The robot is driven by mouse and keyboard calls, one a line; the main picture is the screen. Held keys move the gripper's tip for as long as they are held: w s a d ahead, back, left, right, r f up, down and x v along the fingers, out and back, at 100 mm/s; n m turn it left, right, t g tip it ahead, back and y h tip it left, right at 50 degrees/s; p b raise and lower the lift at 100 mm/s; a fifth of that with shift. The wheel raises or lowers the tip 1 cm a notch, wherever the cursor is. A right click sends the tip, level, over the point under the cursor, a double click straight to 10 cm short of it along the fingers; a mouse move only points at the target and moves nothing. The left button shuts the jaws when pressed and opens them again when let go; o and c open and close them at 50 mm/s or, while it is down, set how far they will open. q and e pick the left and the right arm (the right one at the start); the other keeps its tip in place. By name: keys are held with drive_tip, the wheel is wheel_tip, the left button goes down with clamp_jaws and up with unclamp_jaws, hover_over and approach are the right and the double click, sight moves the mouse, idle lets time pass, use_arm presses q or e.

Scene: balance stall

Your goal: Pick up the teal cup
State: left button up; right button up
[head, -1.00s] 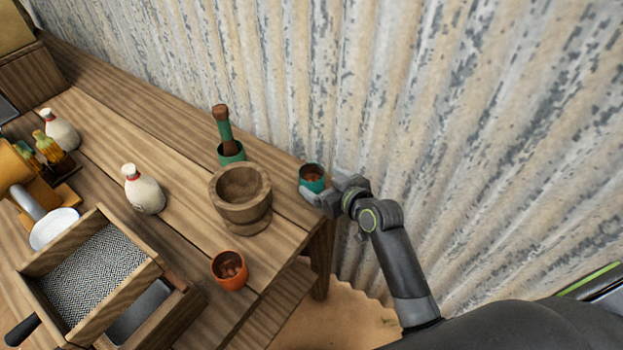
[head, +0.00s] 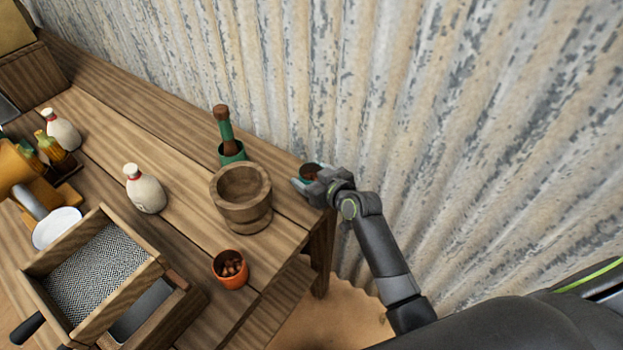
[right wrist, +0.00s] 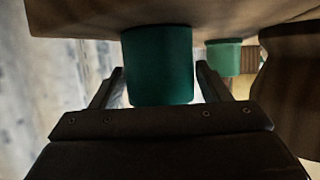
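The teal cup (head: 304,178) stands at the table's far right corner by the wall, brown inside, partly hidden by my right gripper (head: 311,184). In the right wrist view the teal cup (right wrist: 160,65) is large and sits between the two fingers of my right gripper (right wrist: 160,88). The fingers are spread on either side of it, with a narrow gap showing at each side. The cup still rests on the table surface, which shows at the top of that view. My left gripper is not in view.
An orange cup (head: 230,279) with brown pieces is nearer. A white bottle (head: 145,192) and sieve box (head: 45,275) are further left. The corrugated wall (head: 440,130) is close behind.

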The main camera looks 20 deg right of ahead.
drive_tip(key=c, duration=0.7)
drive_tip(key=shift+c, duration=0.2)
drive_tip(key=shift+r, duration=0.1)
